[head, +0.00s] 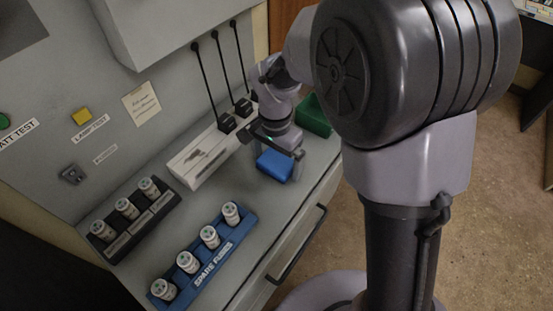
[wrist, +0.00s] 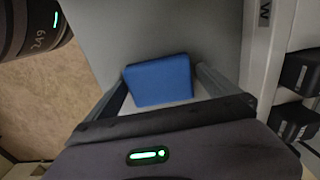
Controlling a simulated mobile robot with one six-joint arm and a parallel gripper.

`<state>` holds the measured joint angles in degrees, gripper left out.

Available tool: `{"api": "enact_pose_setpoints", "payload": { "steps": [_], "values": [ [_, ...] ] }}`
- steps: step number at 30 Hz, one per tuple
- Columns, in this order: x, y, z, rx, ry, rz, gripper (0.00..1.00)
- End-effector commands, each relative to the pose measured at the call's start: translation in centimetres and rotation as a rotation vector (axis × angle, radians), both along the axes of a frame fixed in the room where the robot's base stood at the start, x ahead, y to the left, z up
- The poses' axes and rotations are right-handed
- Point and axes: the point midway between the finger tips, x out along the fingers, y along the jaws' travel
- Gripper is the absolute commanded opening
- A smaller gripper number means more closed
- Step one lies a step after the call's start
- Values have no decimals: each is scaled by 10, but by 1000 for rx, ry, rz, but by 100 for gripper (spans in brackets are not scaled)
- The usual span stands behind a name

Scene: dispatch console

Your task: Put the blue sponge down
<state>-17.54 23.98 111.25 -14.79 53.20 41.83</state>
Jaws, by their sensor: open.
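The blue sponge (head: 275,165) is a small blue block on the grey console top, near the right end, in the head view. In the wrist view the sponge (wrist: 159,81) lies between the two fingers of my gripper (wrist: 160,84). The fingers stand apart, one on each side of it. In the head view my gripper (head: 274,148) is right at the sponge, and its fingers are partly hidden by the arm. I cannot tell whether either finger touches the sponge.
A green bin (head: 314,117) stands behind at the right. A white box with black plugs (head: 198,155) is left of my gripper. A blue spare fuses rack (head: 207,262) and a dark fuse rack (head: 128,222) stand nearer. Bare console top lies between the blue rack and the sponge.

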Motion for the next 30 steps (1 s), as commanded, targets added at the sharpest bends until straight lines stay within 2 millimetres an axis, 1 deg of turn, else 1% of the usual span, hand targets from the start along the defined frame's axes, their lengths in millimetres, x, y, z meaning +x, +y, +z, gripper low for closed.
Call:
{"api": "enact_pose_setpoints", "payload": {
  "steps": [2,5,9,12,15,18,23,25,26,27,29,30],
  "values": [
    [0,0,2,0,0,0,100],
    [1,0,18,1,-2,0,100],
    [1,1,60,1,-3,0,100],
    [2,1,88,1,-3,0,100],
    [2,1,109,0,-3,0,100],
    [2,2,120,1,-1,0,100],
    [0,1,127,3,-4,2,100],
    [-7,-7,141,22,-31,14,100],
    [-14,-13,151,36,-53,23,100],
    [-27,-23,168,59,-93,45,100],
    [-53,-41,193,94,-168,82,100],
    [-72,-51,206,112,-223,111,100]
  ]
}}
